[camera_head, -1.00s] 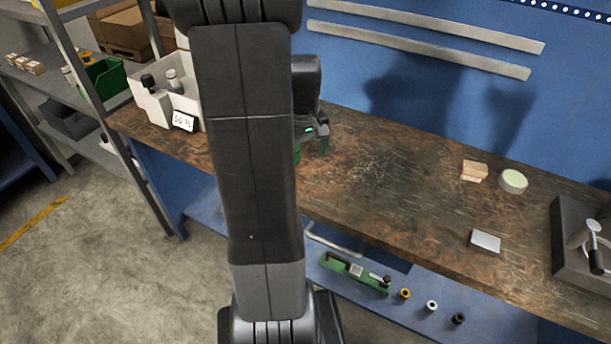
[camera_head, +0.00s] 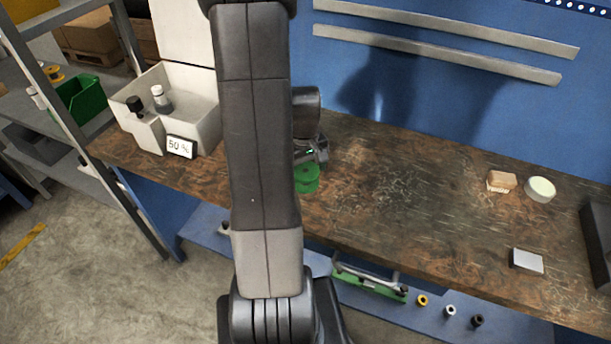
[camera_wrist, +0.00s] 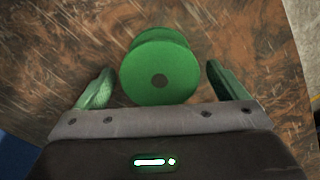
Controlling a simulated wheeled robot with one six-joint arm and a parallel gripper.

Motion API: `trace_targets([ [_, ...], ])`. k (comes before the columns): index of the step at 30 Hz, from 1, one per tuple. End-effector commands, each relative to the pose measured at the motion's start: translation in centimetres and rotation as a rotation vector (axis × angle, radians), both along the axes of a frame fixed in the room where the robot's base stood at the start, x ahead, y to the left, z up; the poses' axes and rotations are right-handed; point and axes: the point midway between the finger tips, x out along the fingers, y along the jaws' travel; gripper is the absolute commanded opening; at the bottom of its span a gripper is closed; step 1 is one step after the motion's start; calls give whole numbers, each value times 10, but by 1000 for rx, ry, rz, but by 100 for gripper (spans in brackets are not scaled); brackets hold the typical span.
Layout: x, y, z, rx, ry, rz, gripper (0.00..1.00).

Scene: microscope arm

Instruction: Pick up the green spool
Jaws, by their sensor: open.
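The green spool (camera_head: 307,178) stands on the worn wooden bench, partly hidden by my arm in the head view. My gripper (camera_wrist: 157,85) is open, with one finger on each side of the spool and a visible gap on both sides. In the head view my gripper (camera_head: 318,158) is just above and beside the spool, mostly hidden behind my arm.
A white bin (camera_head: 190,100) with a "50 %" label and bottles stands left on the bench. A wooden block (camera_head: 502,181), a pale round tin (camera_head: 540,189) and a small white box (camera_head: 526,261) lie at the right. The bench middle is clear.

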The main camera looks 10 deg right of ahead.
Motion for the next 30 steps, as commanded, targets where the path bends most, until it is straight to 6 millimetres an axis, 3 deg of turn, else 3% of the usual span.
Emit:
trace_targets([
  [3, 0, 0, 0, 0, 0, 0, 88],
  [10, 0, 0, 0, 0, 0, 0, 43],
  [20, 1, 0, 5, 0, -2, 0, 43],
  [30, 1, 0, 58, -1, -6, 0, 43],
])
